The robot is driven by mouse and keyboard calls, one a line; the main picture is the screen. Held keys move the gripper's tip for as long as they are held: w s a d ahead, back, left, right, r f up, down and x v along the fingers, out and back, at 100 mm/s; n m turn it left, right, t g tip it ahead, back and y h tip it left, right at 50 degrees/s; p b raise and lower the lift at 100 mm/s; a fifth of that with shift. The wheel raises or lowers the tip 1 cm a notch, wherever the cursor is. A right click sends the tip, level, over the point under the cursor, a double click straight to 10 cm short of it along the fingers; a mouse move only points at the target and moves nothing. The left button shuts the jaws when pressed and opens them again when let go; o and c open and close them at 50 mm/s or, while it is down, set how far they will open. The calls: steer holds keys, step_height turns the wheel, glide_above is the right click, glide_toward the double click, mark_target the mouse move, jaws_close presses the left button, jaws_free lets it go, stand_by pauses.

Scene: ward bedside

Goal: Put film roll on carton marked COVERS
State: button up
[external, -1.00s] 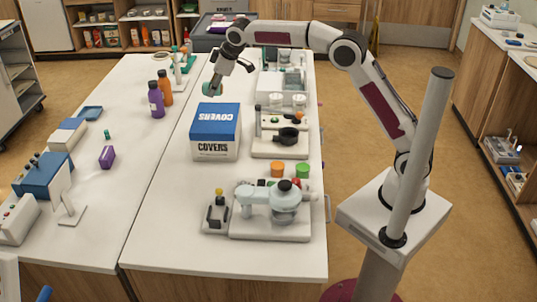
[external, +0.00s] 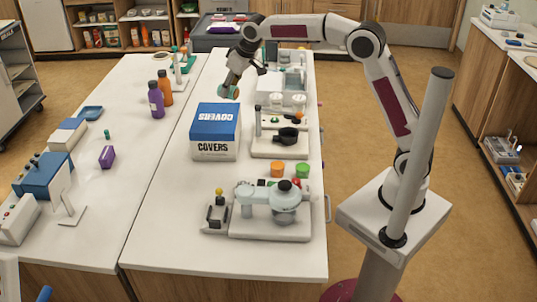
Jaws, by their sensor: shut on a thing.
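The carton marked COVERS (external: 214,151) stands upright on the white table, with a blue top (external: 215,112) and white lower sides. My gripper (external: 230,88) is above and behind the carton, pointing down. It is shut on the film roll (external: 229,92), a small teal and tan roll. The roll hangs in the air close to the carton's far right edge in the picture, and appears apart from it. The fingertips are small and partly hidden by the roll.
Right of the carton stand a device with a black part (external: 287,136) and a white unit with round containers (external: 276,99). An orange jar (external: 278,170), a green jar (external: 302,170) and a grey apparatus (external: 270,205) are nearer. Purple (external: 156,99) and orange (external: 165,88) bottles stand left.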

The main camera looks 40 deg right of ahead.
steer(key=shift+f, duration=0.1)
glide_above(227, 121)
steer(key=s, duration=0.2)
steer(key=shift+w+d+f, duration=0.1)
steer(key=shift+d+f, duration=0.1)
steer(key=shift+f, duration=1.3)
steer(key=shift+d+f, duration=0.15)
steer(key=shift+f, duration=1.3)
steer(key=shift+f, duration=1.9)
steer(key=shift+f, duration=0.1)
steer(key=o, duration=1.3)
